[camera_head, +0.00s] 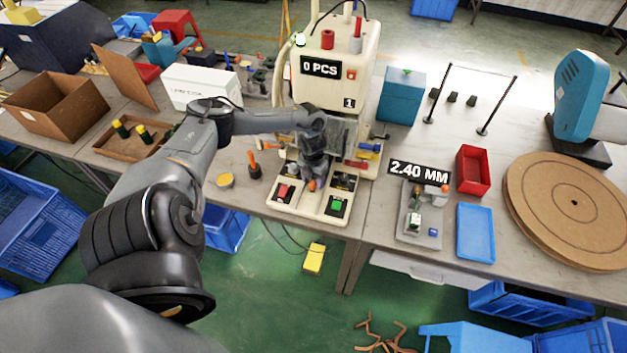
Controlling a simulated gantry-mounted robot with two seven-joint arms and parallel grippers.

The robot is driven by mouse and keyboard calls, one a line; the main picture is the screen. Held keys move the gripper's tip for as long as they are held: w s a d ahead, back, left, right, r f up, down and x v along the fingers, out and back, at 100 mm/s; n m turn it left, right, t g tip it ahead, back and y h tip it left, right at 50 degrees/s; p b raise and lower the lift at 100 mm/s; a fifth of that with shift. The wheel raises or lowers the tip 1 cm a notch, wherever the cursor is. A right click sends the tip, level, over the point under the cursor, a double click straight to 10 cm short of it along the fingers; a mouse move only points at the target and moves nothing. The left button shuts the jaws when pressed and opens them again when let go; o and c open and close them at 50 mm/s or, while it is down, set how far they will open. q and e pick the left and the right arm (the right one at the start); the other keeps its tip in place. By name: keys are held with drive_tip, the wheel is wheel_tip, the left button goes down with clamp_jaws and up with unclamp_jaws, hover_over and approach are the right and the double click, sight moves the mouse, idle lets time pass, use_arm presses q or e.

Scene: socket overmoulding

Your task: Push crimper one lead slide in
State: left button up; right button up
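The crimper (363,62) is a cream machine marked "1", with a "0 PCS" display, standing at the back middle of the table. Its base carries a red button (284,192) on the left and a green button (336,205) on the right. My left gripper (313,180) points down at the front of the crimper, between the two buttons. Its fingers are small and dark here, and I cannot tell whether they are open. The lead slide is not clearly made out; the gripper and forearm cover part of the crimper's front. My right gripper is not in view.
A "2.40 MM" gauge (411,222), a red bin (473,170), a blue tray (475,233) and a round brown turntable (565,205) stand to the right. An orange-handled tool (254,165) stands left of the crimper. Cartons and a wooden tray (105,149) are at left.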

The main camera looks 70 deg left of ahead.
use_arm(q)
drive_tip(key=shift+d, duration=0.1)
drive_tip(key=shift+r, duration=0.5)
wheel_tip(320, 180, up, 10)
drive_tip(key=shift+s+f, duration=0.1)
drive_tip(key=shift+f, duration=0.1)
idle(0.4)
